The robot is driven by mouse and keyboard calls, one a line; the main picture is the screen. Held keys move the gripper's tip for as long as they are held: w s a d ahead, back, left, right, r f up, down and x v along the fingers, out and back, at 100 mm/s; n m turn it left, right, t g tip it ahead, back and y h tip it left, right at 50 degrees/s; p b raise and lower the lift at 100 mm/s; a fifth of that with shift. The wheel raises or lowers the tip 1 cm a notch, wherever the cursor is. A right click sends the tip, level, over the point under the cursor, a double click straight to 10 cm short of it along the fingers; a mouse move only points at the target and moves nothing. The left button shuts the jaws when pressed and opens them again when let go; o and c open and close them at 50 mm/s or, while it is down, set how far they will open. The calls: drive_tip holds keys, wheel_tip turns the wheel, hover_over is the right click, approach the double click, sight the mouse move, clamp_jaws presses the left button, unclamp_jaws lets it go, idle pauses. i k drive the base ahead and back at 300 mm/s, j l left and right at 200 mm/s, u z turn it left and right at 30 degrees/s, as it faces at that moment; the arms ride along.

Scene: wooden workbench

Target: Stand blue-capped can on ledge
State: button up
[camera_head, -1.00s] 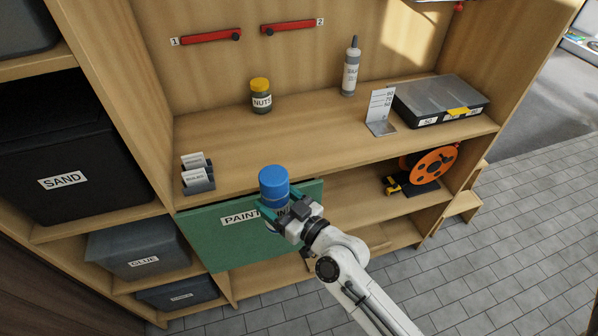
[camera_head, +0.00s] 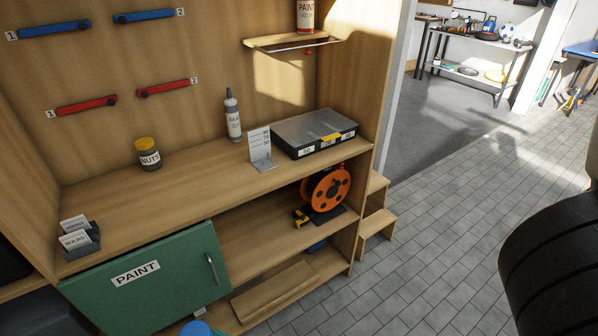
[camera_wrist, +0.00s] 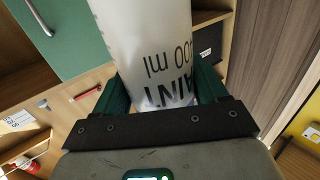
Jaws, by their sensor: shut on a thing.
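In the wrist view my gripper (camera_wrist: 162,82) is shut on the can (camera_wrist: 145,45), a pale cylinder with dark lettering that includes "00 ml". Its green fingers lie on both sides of it. The can's blue cap (camera_head: 197,328) just shows at the bottom edge of the head view, in front of the green PAINT door; the rest of the can and my gripper are out of that view. A small wooden ledge (camera_head: 262,44) with a thin rail is on the back wall at upper right. A red-labelled paint can (camera_head: 306,16) stands on its right part; its left part is bare.
The worktop below holds a NUTS jar (camera_head: 149,155), a glue bottle (camera_head: 232,118), a sign stand (camera_head: 262,150) and an organizer case (camera_head: 315,132). An orange reel (camera_head: 326,190) is on the lower shelf. Paved floor (camera_head: 430,240) at right is open.

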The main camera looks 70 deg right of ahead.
sight(267, 39)
drive_tip(key=k+z, duration=0.1)
drive_tip(key=z, duration=1.2)
